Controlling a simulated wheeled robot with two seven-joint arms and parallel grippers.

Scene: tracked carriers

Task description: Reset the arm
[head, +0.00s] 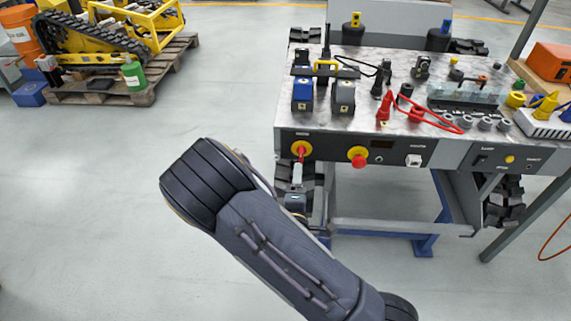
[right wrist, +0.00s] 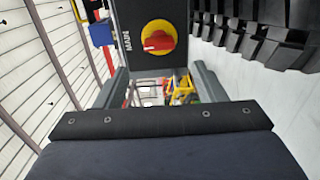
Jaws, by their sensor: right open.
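My right arm (head: 290,250) comes in from the bottom right and bends at a dark elbow. My right gripper (head: 297,178) is small and partly hidden at the front of the workbench, just below a yellow rotary switch with a red handle (head: 301,148). In the right wrist view my open gripper (right wrist: 160,82) has a finger on each side and nothing held between them. The switch (right wrist: 158,37) is ahead on a dark panel, apart from the fingers as far as I can tell. My left gripper is not in view.
The metal-topped workbench (head: 355,122) carries blue and grey blocks, red leads and several small parts. A red knob (head: 358,157) sits right of the switch on its front panel. A tracked yellow machine (head: 105,35) stands on a pallet at the back left. The floor at left is clear.

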